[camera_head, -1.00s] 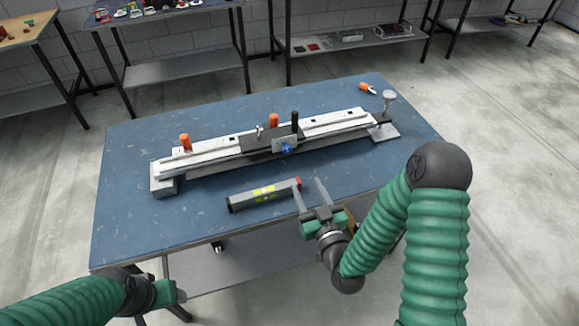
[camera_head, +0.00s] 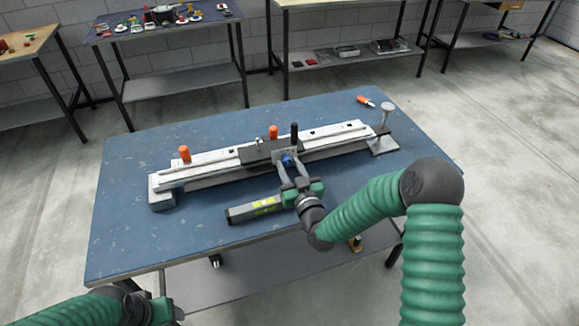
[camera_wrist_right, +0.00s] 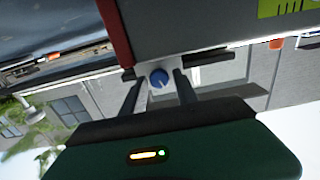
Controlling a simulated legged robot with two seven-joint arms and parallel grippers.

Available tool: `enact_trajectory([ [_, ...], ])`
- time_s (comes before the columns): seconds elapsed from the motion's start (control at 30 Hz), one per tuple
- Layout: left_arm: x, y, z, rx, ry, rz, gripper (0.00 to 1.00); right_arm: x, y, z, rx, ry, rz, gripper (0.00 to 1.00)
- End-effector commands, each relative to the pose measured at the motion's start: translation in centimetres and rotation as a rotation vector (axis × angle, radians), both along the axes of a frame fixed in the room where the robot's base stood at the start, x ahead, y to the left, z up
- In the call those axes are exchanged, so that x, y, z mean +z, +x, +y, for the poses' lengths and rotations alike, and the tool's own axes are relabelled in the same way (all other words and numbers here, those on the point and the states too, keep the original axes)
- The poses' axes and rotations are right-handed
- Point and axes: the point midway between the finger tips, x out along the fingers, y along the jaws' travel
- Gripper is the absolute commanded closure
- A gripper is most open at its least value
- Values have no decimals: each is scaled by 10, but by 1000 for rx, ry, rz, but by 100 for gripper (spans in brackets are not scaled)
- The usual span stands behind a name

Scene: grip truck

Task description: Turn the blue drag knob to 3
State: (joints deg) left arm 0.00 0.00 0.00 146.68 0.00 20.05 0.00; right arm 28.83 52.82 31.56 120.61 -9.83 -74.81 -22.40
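The blue drag knob (camera_head: 288,160) sits on the front of the carriage (camera_head: 258,151) on the long metal rail. In the right wrist view the knob (camera_wrist_right: 159,78) is a round blue dial on a pale plate. My right gripper (camera_head: 291,172) is open and points at the knob, with one finger on each side of it in the picture. In the right wrist view its fingertips (camera_wrist_right: 158,84) stand apart with the knob showing between them. I cannot tell whether they touch it. The knob's number marks are too small to read. My left gripper (camera_head: 160,310) is at the bottom left, partly cut off.
A grey level (camera_head: 240,213) with a yellow-green label lies on the blue table (camera_head: 130,235) in front of the rail, beside my right gripper. An orange-handled tool (camera_head: 366,101) lies at the back right. The table's left side is clear.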

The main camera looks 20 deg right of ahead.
Motion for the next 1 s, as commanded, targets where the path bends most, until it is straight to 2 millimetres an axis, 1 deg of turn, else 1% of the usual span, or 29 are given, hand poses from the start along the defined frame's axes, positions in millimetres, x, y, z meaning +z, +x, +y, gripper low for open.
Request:
enact_trajectory([
  [0.03, 0, 0, 0, 0, 0, 0, 35, 0, 0, 0, 0, 0, 0, 72],
  [0.2, 0, 0, 0, 0, 0, 0, 35, 0, 0, 0, 0, 0, 0, 94],
  [0.23, 0, 0, 0, 0, 0, 0, 35, 0, 0, 0, 0, 0, 0, 98],
  [0.27, 0, 0, 0, 0, 0, 0, 35, 0, 0, 0, 0, 0, 0, 100],
  [0.67, 0, 0, 0, 0, 0, 0, 35, 0, 0, -1, -1, 37, 2, 100],
  [0.87, 0, 0, 0, 0, 0, 0, 35, -1, -1, -1, -1, 139, 6, 100],
  [1.0, -1, 0, 0, 0, 0, 0, 35, -1, -1, -1, -1, 251, 10, 100],
])
